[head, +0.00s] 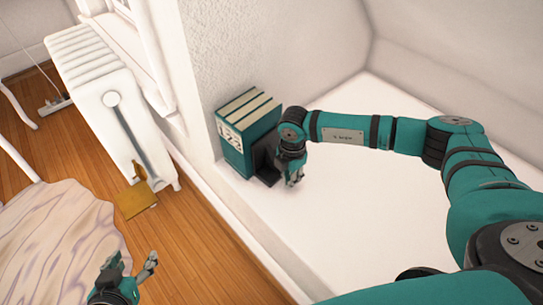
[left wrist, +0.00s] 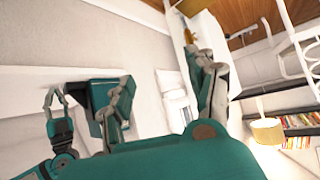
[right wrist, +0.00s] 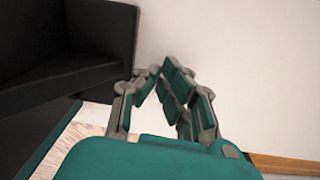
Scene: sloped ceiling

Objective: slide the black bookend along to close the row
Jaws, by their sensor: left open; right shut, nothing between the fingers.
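The black bookend (head: 264,160) stands at the right end of a short row of teal books (head: 240,150) on the white ledge. Its upright is close against the last book or nearly so; I cannot tell if a gap remains. My right gripper (head: 293,180) is shut and empty, pointing down just right of the bookend; contact is unclear. My left gripper (head: 132,264) is open and empty, low over the floor side, away from the books.
The white ledge (head: 340,220) is clear right of the bookend. A wall stands behind the books. A white radiator (head: 90,90), a gold-coloured piece (head: 135,198) and a marbled round top (head: 55,240) lie to the left, over the wooden floor (head: 190,245).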

